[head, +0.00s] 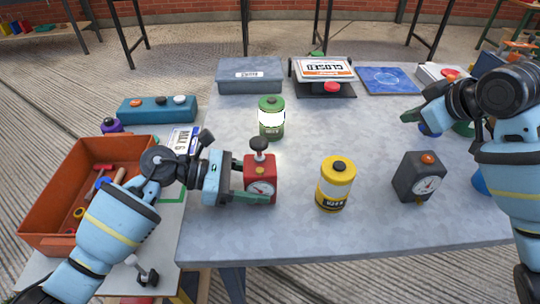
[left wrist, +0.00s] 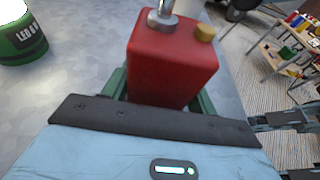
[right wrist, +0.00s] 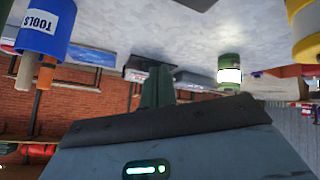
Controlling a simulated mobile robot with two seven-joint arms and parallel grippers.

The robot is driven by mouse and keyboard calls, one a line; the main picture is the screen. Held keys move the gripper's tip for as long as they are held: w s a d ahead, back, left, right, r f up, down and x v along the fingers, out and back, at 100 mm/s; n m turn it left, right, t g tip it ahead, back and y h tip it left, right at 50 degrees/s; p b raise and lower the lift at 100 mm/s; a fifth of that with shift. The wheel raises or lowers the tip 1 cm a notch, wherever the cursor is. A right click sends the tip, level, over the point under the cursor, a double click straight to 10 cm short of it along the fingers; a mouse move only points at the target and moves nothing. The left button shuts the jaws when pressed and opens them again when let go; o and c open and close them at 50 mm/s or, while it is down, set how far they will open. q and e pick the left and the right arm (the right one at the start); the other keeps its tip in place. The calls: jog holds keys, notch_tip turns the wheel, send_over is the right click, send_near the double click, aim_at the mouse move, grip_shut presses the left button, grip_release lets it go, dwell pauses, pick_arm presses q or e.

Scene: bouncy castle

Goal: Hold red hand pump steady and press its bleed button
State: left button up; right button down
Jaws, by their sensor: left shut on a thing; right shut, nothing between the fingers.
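The red hand pump (head: 261,172) stands upright near the table's front left, with a dial on its front and a dark knob on top. My left gripper (head: 258,184) is shut around its body from the left. In the left wrist view the red pump (left wrist: 172,65) sits between the green fingers. A brass-coloured button (left wrist: 204,33) shows on its top beside the metal rod. My right gripper (head: 408,117) is shut and empty, held above the table's right side, well away from the pump. Its closed fingers (right wrist: 157,88) show in the right wrist view.
A yellow lantern (head: 336,187) and a dark gauge box (head: 418,178) with an orange button stand right of the pump. A green lantern (head: 271,120) stands behind it. An orange bin (head: 60,232) is at the left. The table between pump and yellow lantern is clear.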

jog(key=s+a+r+n+g+y, duration=0.2)
jog(key=a+n, duration=0.1)
jog(key=a, duration=0.4)
jog(key=s+a+r+n+g+y, duration=0.2)
jog(key=s+a+r+n+g, duration=0.1)
jog(key=a, duration=0.5)
jog(key=s+a+r+n+g+y, duration=0.2)
jog(key=s+a+r+n+g, duration=0.1)
jog(key=a, duration=0.4)
jog(key=shift+a+r+n+y, duration=0.2)
jog(key=shift+a+n+y, duration=0.1)
jog(key=shift+n, duration=0.4)
jog(key=shift+s, duration=0.1)
send_near(251, 173)
jog(key=a, duration=0.1)
jog(key=a+r, duration=0.1)
jog(key=a, duration=0.1)
jog(key=f, duration=0.3)
jog(key=shift+w+a+f, duration=0.1)
jog(key=shift+w+a, duration=0.1)
jog(key=shift+a, duration=0.1)
jog(key=shift+f, duration=0.6)
jog(key=shift+f, duration=0.1)
